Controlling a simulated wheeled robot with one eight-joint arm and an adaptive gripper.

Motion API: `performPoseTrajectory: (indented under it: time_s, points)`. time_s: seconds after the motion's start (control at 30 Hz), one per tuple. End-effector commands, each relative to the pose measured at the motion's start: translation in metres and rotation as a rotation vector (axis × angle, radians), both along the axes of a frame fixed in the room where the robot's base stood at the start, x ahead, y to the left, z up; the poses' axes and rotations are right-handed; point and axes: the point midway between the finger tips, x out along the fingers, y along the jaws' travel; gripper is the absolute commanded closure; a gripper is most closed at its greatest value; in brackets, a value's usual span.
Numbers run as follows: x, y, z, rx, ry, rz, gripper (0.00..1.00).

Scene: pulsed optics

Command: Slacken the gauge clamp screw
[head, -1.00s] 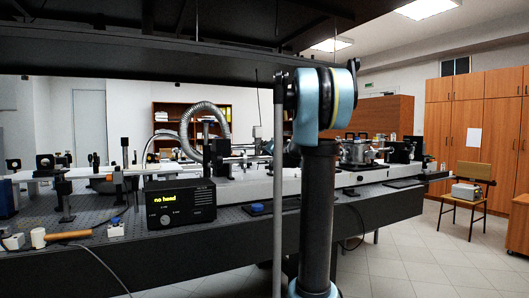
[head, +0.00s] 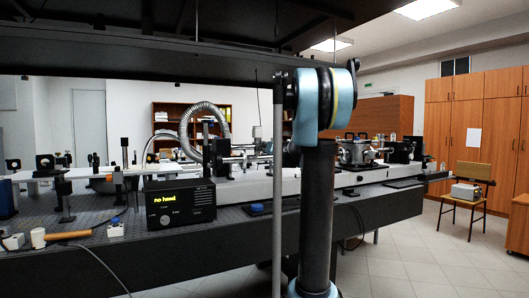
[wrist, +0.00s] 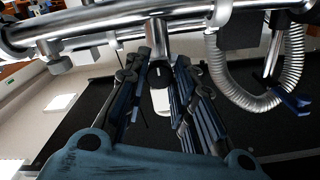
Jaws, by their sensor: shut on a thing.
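In the wrist view my gripper (wrist: 164,72) has its two blue-and-black fingers on either side of a small piece below a horizontal metal tube (wrist: 100,28). A short metal stub (wrist: 160,45) joins the tube just above. In the head view my own arm stands in front and my gripper cannot be made out.
A ribbed metal hose (wrist: 290,75) hangs close on the right in the wrist view. In the head view the optical table (head: 270,235) carries a black display box (head: 180,203) with yellow text, a mallet (head: 65,236) and a metal chamber (head: 357,151). A dark shelf overhangs above.

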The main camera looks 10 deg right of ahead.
Motion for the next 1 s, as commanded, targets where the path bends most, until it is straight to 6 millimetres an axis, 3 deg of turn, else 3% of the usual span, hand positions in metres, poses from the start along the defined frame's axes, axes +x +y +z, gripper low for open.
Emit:
performPoseTrajectory:
  time_s: [0.03, 0.07, 0.13, 0.57, 1.0]
  points:
    - [-0.001, -0.001, -0.002, -0.003, 0.001, -0.002, 1.00]
    - [-0.001, -0.001, -0.002, -0.003, 0.001, -0.002, 0.70]
    - [-0.001, -0.001, -0.002, -0.003, 0.000, -0.003, 0.56]
    - [-0.005, -0.002, -0.001, 0.000, 0.000, -0.001, 0.56]
    - [-0.065, -0.022, -0.001, 0.000, 0.001, -0.003, 0.56]
